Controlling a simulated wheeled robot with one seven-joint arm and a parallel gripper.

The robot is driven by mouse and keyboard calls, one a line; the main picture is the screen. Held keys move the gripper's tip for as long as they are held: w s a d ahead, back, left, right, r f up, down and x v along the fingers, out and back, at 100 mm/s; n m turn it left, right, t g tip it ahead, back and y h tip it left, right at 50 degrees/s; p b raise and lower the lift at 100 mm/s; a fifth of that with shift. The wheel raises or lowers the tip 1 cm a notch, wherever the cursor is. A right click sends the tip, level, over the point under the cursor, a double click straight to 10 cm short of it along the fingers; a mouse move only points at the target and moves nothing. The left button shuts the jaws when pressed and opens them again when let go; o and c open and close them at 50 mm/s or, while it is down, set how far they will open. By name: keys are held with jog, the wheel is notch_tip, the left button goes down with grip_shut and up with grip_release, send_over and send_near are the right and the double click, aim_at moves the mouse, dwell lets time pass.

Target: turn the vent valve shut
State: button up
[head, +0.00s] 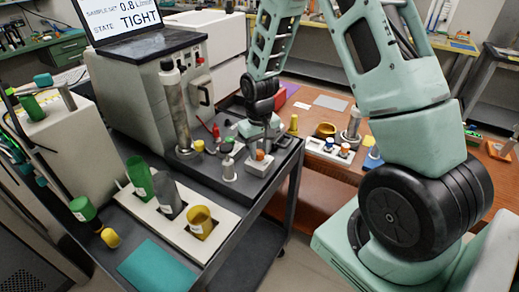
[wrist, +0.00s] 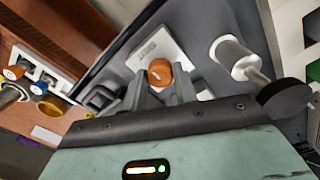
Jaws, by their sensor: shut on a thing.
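The vent valve appears to be the orange round knob (wrist: 159,72) on a pale labelled plate (wrist: 158,45), on a dark grey top. A pale mark shows on the knob's face. In the wrist view my gripper (wrist: 160,82) has one finger on each side of the knob and is shut on it. In the head view the orange knob (head: 260,155) sits on a small white block, just below my gripper (head: 261,140). The fingertips are hard to make out there.
A white cylinder (head: 228,169) stands close by; a pale metallic cylinder (wrist: 233,58) is right of the knob in the wrist view. A tall metal cylinder (head: 176,110) stands left. A screen (head: 125,16) reads TIGHT. A white tray (head: 150,212) holds green, grey and yellow cups.

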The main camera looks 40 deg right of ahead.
aim_at(259, 152)
jog(key=shift+w, duration=0.1)
jog(key=o, duration=1)
notch_tip(259, 152, up, 17)
jog(key=shift+r+b, duration=0.2)
jog(key=shift+b, duration=0.4)
